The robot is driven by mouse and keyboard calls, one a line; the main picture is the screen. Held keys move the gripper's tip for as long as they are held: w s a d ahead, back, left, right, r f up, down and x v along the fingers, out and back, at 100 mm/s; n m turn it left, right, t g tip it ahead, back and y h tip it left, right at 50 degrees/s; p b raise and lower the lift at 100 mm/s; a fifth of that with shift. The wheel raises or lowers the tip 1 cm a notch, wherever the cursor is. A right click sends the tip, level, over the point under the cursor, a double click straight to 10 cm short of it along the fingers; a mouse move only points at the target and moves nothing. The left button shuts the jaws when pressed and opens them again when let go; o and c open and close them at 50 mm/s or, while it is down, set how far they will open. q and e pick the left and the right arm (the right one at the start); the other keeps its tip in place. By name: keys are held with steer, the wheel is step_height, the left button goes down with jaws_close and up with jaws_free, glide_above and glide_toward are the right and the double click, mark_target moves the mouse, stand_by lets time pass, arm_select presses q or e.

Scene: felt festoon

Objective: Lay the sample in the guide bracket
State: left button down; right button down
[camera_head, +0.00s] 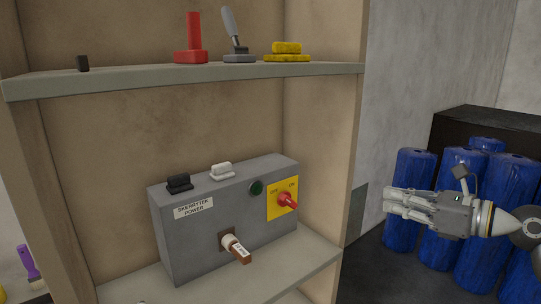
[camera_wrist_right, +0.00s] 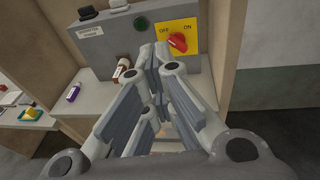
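I cannot make out which thing is the sample, and no guide bracket can be told for sure. My right gripper (camera_head: 412,204) points left at the right side of the head view. Its grey fingers are straight and apart, with nothing seen between them. My left gripper is out of view.
The upper shelf (camera_head: 130,77) carries a red-handled item (camera_head: 193,40), a grey-handled item (camera_head: 234,38) and a yellow piece (camera_head: 287,52). A purple item (camera_head: 28,262) shows at lower left. Several blue cylinders (camera_head: 404,190) stand behind my right gripper. The cabinet's right side panel (camera_head: 345,150) separates it from the shelves.

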steer(key=s+a+f+g, duration=0.1)
steer(key=s+a+f, duration=0.2)
steer(key=s+f, duration=0.6)
steer(key=s+a+f+n+y, duration=0.1)
steer(key=s+a+f, duration=0.2)
steer(key=s+f, duration=0.6)
steer(key=shift+a+f+n+g, duration=0.3)
steer(key=shift+f+g, duration=0.1)
steer(key=shift+f, duration=0.55)
steer(key=shift+s, duration=0.1)
